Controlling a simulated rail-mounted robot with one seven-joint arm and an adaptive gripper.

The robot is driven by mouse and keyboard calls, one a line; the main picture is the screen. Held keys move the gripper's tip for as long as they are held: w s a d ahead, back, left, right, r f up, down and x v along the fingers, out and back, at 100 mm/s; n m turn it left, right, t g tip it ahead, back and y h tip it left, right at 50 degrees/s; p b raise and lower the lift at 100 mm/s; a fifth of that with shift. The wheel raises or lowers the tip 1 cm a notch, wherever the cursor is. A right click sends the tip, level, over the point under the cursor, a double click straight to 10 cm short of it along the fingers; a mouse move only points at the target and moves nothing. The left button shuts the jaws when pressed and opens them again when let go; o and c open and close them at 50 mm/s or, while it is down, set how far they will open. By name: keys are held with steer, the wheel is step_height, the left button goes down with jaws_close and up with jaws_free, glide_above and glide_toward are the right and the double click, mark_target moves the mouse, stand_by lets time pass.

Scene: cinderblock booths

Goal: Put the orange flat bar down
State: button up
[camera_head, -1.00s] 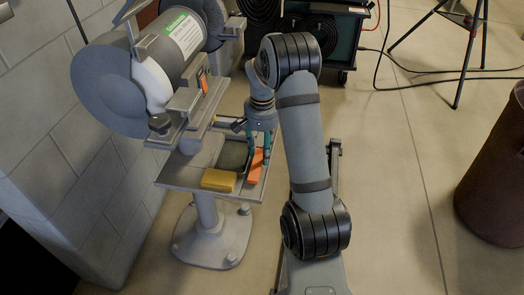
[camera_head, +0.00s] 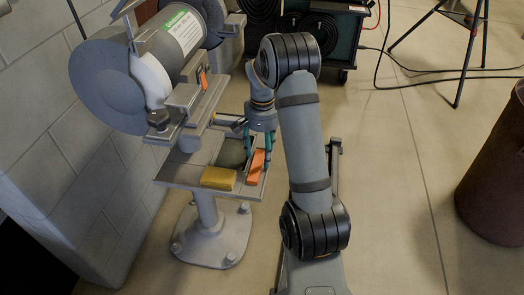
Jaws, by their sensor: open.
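The orange flat bar (camera_head: 256,165) lies on the right part of the grey shelf (camera_head: 178,173) of the grinder stand. My gripper (camera_head: 257,158) is just above and around the bar's far part, with its teal fingers spread apart. The near end of the bar shows in front of the fingers. I cannot tell whether a finger still touches the bar.
A yellow block (camera_head: 218,178) lies on the shelf left of the bar, with a dark rounded patch (camera_head: 232,152) behind it. The bench grinder (camera_head: 150,75) overhangs the shelf. A brown barrel (camera_head: 494,175) stands at the right. Open floor lies between.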

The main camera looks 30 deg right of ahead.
step_height(320, 180, up, 13)
steer(key=p, duration=0.4)
steer(key=shift+r+p, duration=0.15)
steer(key=shift+p, duration=0.25)
steer(key=shift+c, duration=0.2)
stand_by(0.8)
